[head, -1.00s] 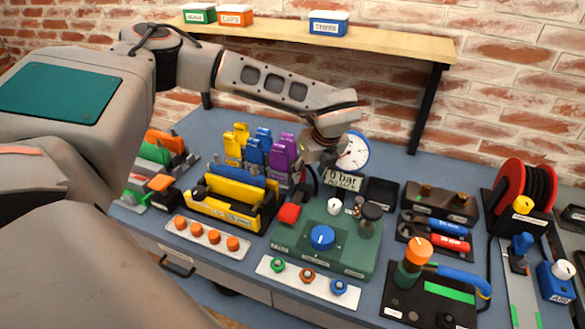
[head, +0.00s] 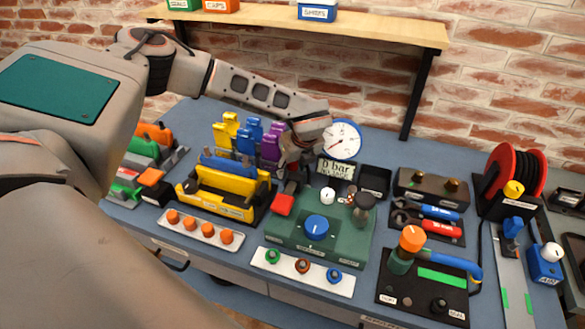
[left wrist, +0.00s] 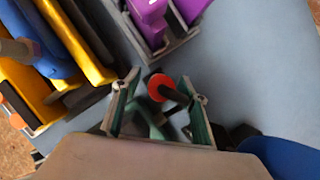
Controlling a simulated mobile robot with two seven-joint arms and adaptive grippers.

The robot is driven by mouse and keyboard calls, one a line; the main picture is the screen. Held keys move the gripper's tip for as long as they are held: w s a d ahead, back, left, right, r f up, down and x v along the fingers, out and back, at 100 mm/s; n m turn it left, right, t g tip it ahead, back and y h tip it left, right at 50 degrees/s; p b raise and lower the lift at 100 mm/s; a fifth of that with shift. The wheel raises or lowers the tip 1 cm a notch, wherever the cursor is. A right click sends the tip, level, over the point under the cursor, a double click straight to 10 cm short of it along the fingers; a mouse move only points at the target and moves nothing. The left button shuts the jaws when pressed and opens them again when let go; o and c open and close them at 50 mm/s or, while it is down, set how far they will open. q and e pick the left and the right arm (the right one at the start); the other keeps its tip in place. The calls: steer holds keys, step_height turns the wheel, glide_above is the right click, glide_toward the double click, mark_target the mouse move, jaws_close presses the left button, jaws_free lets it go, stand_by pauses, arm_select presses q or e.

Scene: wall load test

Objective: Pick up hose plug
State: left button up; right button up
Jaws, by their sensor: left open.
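My left gripper (head: 292,168) is at the back left of the green test unit (head: 335,245), just left of the round gauge (head: 343,140). In the left wrist view its two fingers (left wrist: 160,100) are apart. A round red piece with a dark stem (left wrist: 164,86) shows between the fingertips and looks like the hose plug; I cannot tell whether a finger touches it. In the head view a red block (head: 283,204) with a dark stem lies just below the gripper; it may be the same piece. The gripper hides what is directly behind it. My right gripper is not in view.
The yellow tray (head: 222,203) and purple clips (head: 270,148) stand close left of the gripper.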

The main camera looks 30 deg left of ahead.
arm_select(q)
jaws_close()
steer(key=shift+r, duration=0.15)
step_height(320, 180, up, 20)
steer(key=b, duration=0.1)
stand_by(0.5)
